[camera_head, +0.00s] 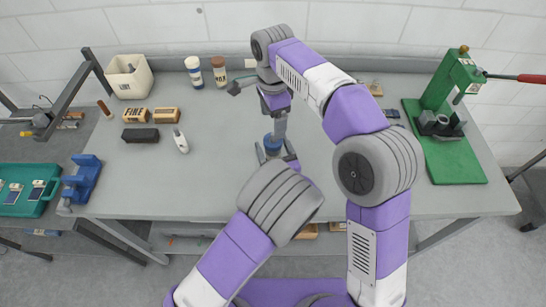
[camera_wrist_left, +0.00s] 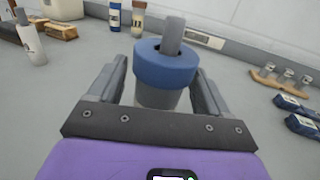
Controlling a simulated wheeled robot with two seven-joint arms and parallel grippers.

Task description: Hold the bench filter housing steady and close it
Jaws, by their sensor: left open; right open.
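The filter housing is a grey cylinder (camera_wrist_left: 165,95) with a blue collar (camera_head: 273,141), standing upright on the bench. A grey stem (camera_wrist_left: 173,35) rises from the middle of the collar. My left gripper (camera_wrist_left: 158,85) is open, with one finger on each side of the housing; small gaps seem to show beside the body. In the head view the left gripper (camera_head: 275,153) is low, just in front of the housing. My right gripper (camera_head: 243,84) appears open and empty above and behind the housing, partly hidden by its arm. The housing's base is hidden.
Two bottles (camera_head: 194,72) and a white bin (camera_head: 130,77) stand at the back left. A green press (camera_head: 445,120) stands at right. The front-left bench is clear.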

